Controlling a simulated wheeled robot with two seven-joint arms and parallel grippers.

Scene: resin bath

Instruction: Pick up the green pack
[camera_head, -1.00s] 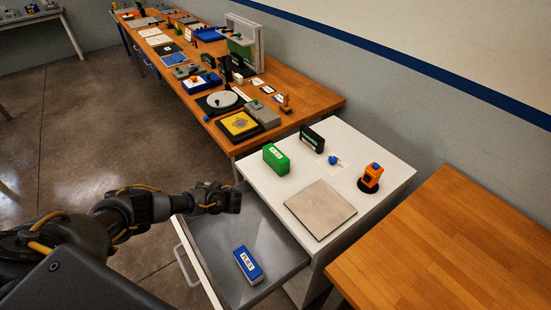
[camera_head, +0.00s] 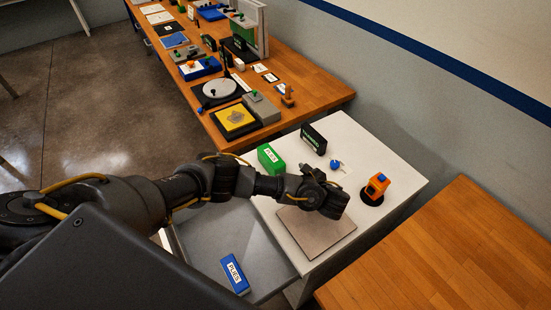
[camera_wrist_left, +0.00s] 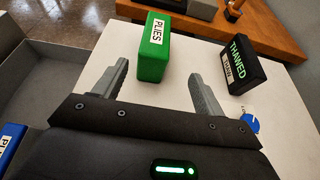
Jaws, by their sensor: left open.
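The green pack (camera_head: 270,158), a box with a white "PLIES" label, stands on the white cabinet top near its far left edge. It also shows in the left wrist view (camera_wrist_left: 154,55), just beyond the fingertips and between their lines. My left gripper (camera_head: 335,200) is over the grey square plate on the cabinet. In the left wrist view its two grey fingers (camera_wrist_left: 160,80) are apart, with nothing between them. The pack stands free of the fingers. My right gripper is not in view.
A black "THAWED" sign (camera_head: 314,138), a blue knob (camera_head: 335,163) and an orange device (camera_head: 375,188) stand on the white cabinet top (camera_head: 395,165). The open drawer below holds a blue pack (camera_head: 235,273). A grey plate (camera_head: 315,240) lies at the front.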

